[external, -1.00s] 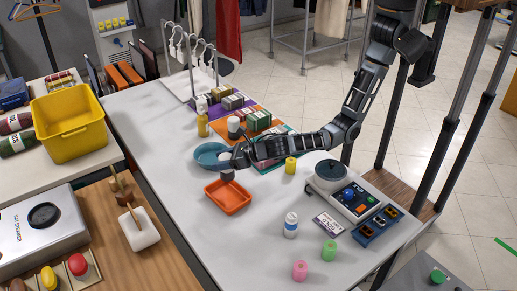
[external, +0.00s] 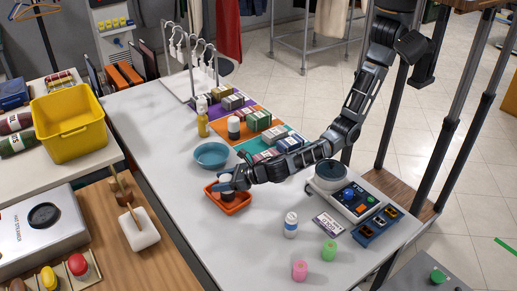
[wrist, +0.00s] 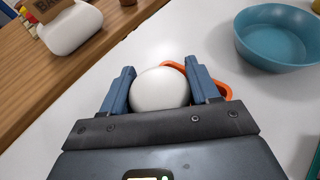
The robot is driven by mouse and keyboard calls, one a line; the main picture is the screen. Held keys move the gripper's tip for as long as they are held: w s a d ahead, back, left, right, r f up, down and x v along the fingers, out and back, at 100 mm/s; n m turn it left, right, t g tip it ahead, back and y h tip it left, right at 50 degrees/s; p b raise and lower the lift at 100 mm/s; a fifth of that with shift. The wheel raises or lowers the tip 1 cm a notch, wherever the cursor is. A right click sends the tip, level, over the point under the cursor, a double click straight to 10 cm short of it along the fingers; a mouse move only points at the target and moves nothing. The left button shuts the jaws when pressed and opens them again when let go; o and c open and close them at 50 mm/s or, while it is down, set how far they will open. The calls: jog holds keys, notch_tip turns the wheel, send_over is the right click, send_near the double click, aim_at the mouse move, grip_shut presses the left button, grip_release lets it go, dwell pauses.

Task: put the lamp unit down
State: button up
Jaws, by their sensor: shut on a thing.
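My gripper (wrist: 160,88) is shut on a white, rounded thing (wrist: 160,92), which I take to be the lamp unit, between its two blue fingers. In the external view my gripper (external: 227,183) is low over the orange tray (external: 233,210), and the fingers and arm hide most of the held thing. The tray's orange rim shows beyond the fingers in the wrist view (wrist: 226,90). I cannot tell whether the held thing touches the tray floor.
A teal bowl (external: 212,161) stands just behind the tray. Boxes on coloured mats (external: 245,151) lie behind. The white counter left of the tray (external: 160,172) is clear.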

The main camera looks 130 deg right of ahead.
aim_at(230, 178)
jog(key=o, duration=1.1)
jog(key=shift+f, duration=0.15)
jog(key=shift+r, duration=0.25)
jog(key=shift+s+a+r+p, duration=0.15)
jog(key=shift+s+a+p, duration=0.1)
jog(key=shift+p, duration=0.3)
jog(key=p+v, duration=0.5)
jog(key=shift+s+a+r, duration=0.1)
jog(key=shift+s+r, duration=0.05)
jog(key=shift+r, duration=0.15)
jog(key=shift+f+v, duration=0.1)
jog(key=shift+v, duration=1.3)
jog(key=shift+f+v, duration=0.15)
jog(key=shift+v, duration=1.25)
jog(key=shift+s+a, duration=0.1)
